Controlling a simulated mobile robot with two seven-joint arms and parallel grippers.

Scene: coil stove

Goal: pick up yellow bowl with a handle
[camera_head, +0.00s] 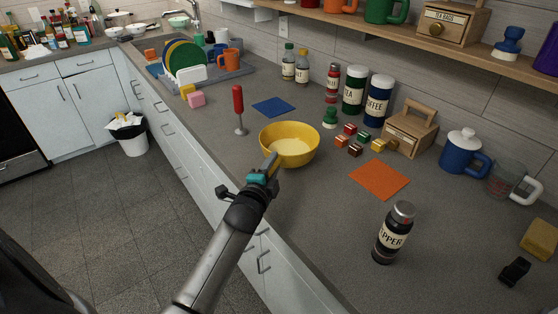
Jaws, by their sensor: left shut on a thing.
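The yellow bowl (297,143) is upright on the grey counter near its front edge, and it looks empty. My left gripper (268,168) comes from below and is shut at the near left side of the bowl. A narrow yellowish piece lies at the gripper's tip; I cannot tell whether it is the bowl's handle or part of the gripper. The gripper hides that part of the rim. I cannot tell whether the bowl touches the counter. My right gripper is not in view.
A red-handled utensil (238,104) stands left of the bowl, and a blue square (273,107) lies behind it. Several small colored blocks (350,137) and an orange square (379,180) are to the right. A pepper bottle (393,238) stands at the near right.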

